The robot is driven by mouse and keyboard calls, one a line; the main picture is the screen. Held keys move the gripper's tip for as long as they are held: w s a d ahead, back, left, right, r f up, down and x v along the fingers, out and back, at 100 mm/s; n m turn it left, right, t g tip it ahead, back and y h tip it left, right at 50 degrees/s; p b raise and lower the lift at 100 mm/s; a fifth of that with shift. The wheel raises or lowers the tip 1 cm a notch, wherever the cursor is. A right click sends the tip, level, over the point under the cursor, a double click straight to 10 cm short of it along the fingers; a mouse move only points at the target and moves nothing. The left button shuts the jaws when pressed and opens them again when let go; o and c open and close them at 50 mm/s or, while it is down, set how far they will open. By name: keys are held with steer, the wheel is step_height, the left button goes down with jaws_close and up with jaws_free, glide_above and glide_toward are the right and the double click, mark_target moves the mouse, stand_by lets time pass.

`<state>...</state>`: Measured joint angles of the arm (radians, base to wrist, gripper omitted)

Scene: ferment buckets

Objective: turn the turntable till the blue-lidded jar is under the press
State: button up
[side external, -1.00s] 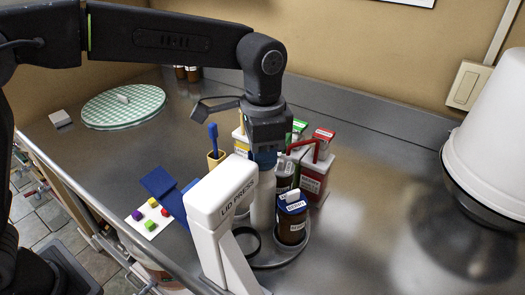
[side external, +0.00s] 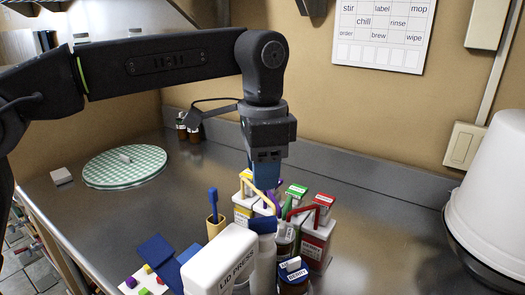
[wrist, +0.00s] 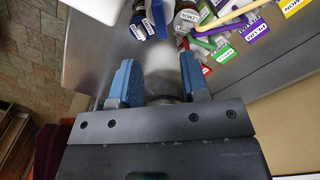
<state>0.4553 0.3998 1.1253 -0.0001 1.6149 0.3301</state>
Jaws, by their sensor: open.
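My gripper (side external: 267,182) is open and empty, pointing down above the cluster of jars and cartons. In the wrist view its two blue fingers (wrist: 157,64) stand apart with nothing between them. The blue-lidded jar (side external: 293,276), brown with a white label, stands right of the white lid press (side external: 222,264) at the bottom of the side view. A jar with blue on it (wrist: 139,27) shows beyond the fingers in the wrist view. A white post with a blue top (side external: 263,240) stands between press and jar. The turntable is mostly out of frame or hidden in the side view.
Cartons with red (side external: 317,232), green and yellow tops stand close behind the jar. A tan cup with a blue tool (side external: 214,218) is left of them. A green checked disc (side external: 125,167) lies far left. A white bucket (side external: 496,200) stands right. The counter's middle left is clear.

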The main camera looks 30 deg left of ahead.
steer(key=shift+r, duration=1.5)
steer(key=s+a+n+t, duration=0.2)
steer(key=s+a, duration=0.2)
steer(key=a, duration=0.3)
steer(key=s+a+n+t, duration=0.1)
steer(key=s+a+n, duration=0.2)
steer(key=s+a, duration=0.25)
steer(key=s+a+f+n+t, duration=0.2)
steer(key=s+a+f+n, duration=0.2)
steer(key=s+a+f, duration=0.3)
steer(key=s+f, duration=0.3)
steer(key=f, duration=0.1)
steer(key=shift+a+f+t, duration=0.15)
steer(key=shift+a+t, duration=0.15)
steer(key=shift+a, duration=0.05)
